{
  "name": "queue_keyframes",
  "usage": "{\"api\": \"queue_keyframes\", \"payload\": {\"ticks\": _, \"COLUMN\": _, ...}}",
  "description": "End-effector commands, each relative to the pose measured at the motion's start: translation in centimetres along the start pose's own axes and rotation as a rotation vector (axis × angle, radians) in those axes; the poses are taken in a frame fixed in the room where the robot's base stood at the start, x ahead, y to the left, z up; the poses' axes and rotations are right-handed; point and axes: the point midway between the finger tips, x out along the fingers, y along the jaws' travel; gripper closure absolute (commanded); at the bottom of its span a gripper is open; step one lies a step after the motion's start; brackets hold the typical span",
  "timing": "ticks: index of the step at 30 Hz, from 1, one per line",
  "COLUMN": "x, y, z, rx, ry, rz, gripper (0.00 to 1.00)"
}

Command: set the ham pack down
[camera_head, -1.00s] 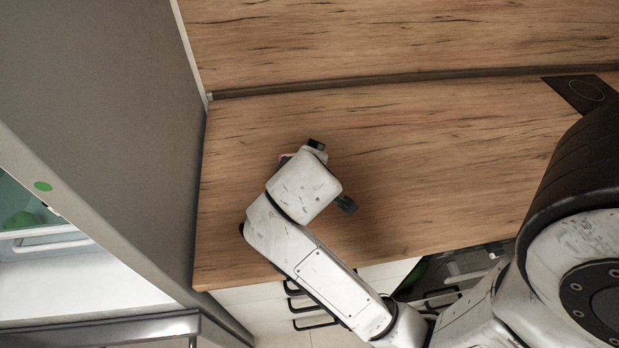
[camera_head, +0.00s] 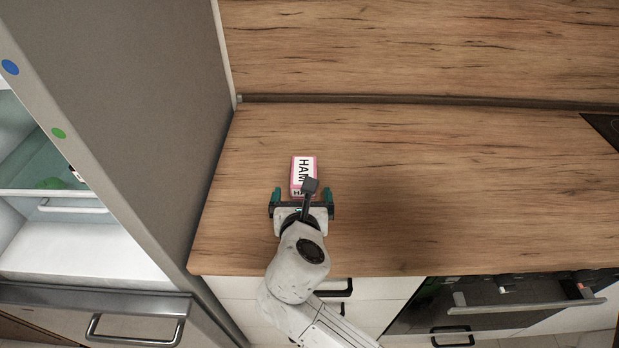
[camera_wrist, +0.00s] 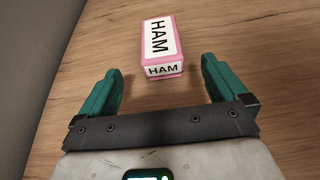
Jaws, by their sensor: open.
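The ham pack (camera_head: 303,171) is a pink and white box lettered HAM, resting on the wooden counter. It also shows in the wrist view (camera_wrist: 158,45), lying just beyond my fingertips. My gripper (camera_head: 302,192) is open and empty, its two green fingers spread wide on the near side of the pack. In the wrist view the fingers (camera_wrist: 161,66) stand left and right with a gap between them and the pack. Part of the pack's near end is covered by my wrist in the head view.
The wooden counter (camera_head: 430,190) is clear to the right of the pack. A tall grey fridge side (camera_head: 150,100) stands at the left, with its lit shelves in view. A dark hob (camera_head: 606,128) sits at the far right. Drawers and an oven are below the front edge.

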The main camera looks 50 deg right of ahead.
Motion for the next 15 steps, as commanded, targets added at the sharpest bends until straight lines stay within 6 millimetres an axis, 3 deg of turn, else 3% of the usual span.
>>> {"api": "queue_keyframes", "payload": {"ticks": 6, "x": 3.4, "y": -0.1, "z": 0.1, "rx": 0.003, "ry": 0.002, "rz": -0.005, "gripper": 0.01}}
{"api": "queue_keyframes", "payload": {"ticks": 15, "x": 5.7, "y": -0.2, "z": 0.3, "rx": 0.006, "ry": 0.001, "rz": -0.005, "gripper": 0.01}}
